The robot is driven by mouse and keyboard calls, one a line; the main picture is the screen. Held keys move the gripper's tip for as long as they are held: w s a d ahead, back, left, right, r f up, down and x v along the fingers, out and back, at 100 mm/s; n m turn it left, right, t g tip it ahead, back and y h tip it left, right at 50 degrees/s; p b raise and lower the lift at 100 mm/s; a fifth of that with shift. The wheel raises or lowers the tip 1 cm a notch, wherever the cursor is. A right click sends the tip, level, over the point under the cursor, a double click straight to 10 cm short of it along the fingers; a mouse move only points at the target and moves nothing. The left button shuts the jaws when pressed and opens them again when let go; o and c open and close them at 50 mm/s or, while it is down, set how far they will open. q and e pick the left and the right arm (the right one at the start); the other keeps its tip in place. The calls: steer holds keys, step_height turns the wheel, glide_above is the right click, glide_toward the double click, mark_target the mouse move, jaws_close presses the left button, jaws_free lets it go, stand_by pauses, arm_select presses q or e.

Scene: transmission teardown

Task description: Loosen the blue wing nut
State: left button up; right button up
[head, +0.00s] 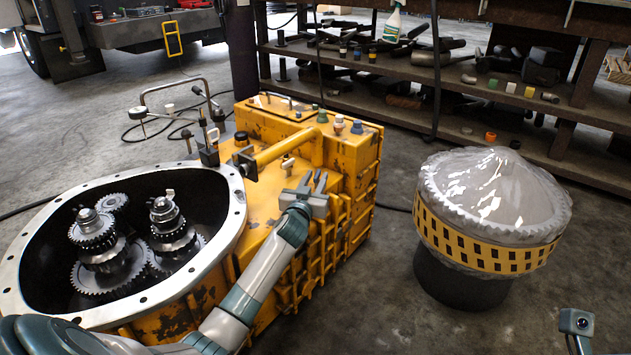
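The blue wing nut (357,127) is a small blue-topped piece on the top right edge of the yellow transmission housing (262,205). A green knob (322,116) and a reddish knob (339,121) sit in a row to its left. My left gripper (313,179) is open and empty, its two fingers pointing up in the picture, over the front side of the housing. It is below and left of the blue wing nut and apart from it. A small part of my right arm shows at the lower right corner; its gripper fingers are not visible.
An open bell housing with gears (110,245) is at the left. A yellow pipe (284,150) crosses the housing top. A plastic-covered part (490,200) stands on a dark drum at the right. Shelves (470,80) line the back.

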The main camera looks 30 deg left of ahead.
arm_select(q)
jaws_close()
